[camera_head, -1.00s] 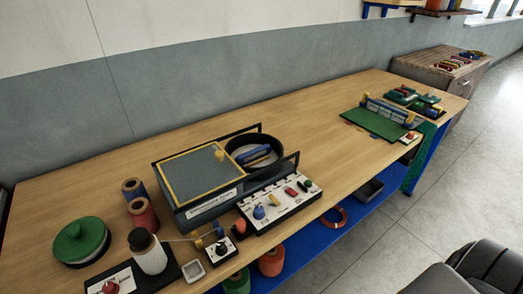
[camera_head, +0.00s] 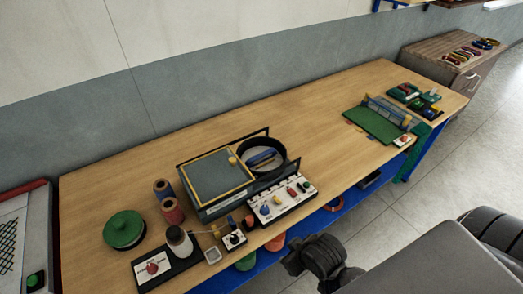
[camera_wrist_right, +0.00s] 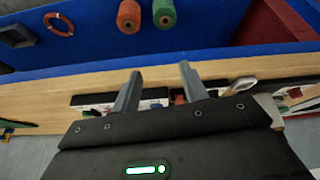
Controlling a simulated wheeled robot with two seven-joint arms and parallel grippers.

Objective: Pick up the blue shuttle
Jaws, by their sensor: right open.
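A blue bar-shaped piece, which may be the blue shuttle (camera_head: 262,157), lies in the round black bowl at the back right of the grey box. It is too small to make out its form. My right gripper (camera_wrist_right: 160,88) shows in the right wrist view with its two grey fingers apart and nothing between them. It is in front of the wooden table edge, near the blue lower shelf, and away from the bowl. A dark part of my right arm shows at the bottom of the head view. My left gripper is in neither view.
The grey box (camera_head: 215,178) with yellow trim stands beside a white control panel (camera_head: 283,200). A green round lid (camera_head: 124,229), two spools and a bottle stand at the left. A green mat (camera_head: 376,124) lies at the far right. The table middle is clear.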

